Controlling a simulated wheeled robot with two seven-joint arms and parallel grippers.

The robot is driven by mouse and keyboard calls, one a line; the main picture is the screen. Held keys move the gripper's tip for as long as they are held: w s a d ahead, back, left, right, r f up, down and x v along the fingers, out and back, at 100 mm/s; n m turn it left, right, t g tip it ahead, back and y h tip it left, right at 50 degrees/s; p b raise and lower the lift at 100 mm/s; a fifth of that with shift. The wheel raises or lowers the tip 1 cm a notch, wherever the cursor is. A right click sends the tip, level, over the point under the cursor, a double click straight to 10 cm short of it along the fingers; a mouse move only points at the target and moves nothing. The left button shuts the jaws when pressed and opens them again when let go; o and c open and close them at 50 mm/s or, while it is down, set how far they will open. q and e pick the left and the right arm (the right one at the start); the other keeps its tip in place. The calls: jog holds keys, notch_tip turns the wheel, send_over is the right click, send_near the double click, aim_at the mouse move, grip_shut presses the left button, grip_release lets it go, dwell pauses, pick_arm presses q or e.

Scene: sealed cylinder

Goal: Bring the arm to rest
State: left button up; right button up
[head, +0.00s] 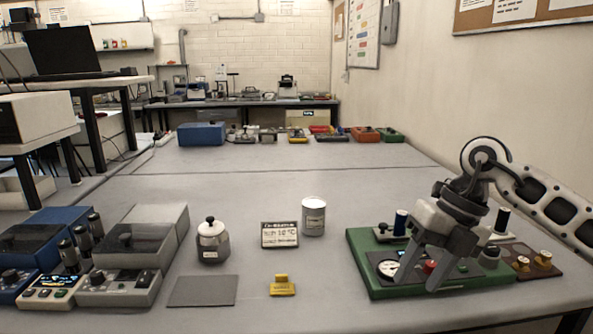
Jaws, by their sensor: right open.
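My right arm comes in from the right edge, and its gripper (422,275) points down over a green instrument board (372,248) at the right front of the table. The jaws are open, one finger on each side of a red knob (429,266). I cannot tell whether the fingers touch the board. Nothing is seen held between them. A white labelled cylinder (313,217) stands upright left of the board, apart from the gripper. My left gripper is not in view.
A small sign (279,235), a lidded jar (212,241), a yellow block (282,286) and a grey mat (203,291) lie left of the board. Grey instruments (142,245) fill the left front. A brown block (531,262) is beside the board. The table's middle is clear.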

jog(key=s+a+f+m+t+y, duration=0.1)
jog(key=s+a+m+y, duration=0.2)
jog(key=a+y, duration=0.6)
jog(key=s+a+f+m+t+y, duration=0.15)
jog(key=s+a+y, duration=0.25)
jog(key=a+y, duration=0.5)
jog(key=w+d+f+m+t+h, duration=0.1)
jog(key=d+f+m+t+h, duration=0.3)
jog(key=f+m+t+h, duration=0.55)
jog(key=w+d+f+m+t+h, duration=0.1)
jog(key=d+f+m+t+h, duration=0.4)
jog(key=m, duration=0.9)
jog(key=s+d+f+m+g+h, duration=0.2)
jog(key=s+f+m+g, duration=0.1)
jog(key=s+f, duration=0.4)
jog(key=s+d+f+m+g+h, duration=0.2)
jog(key=s+f+m+g+h, duration=0.1)
jog(key=s+f, duration=0.4)
jog(key=shift+d, duration=0.25)
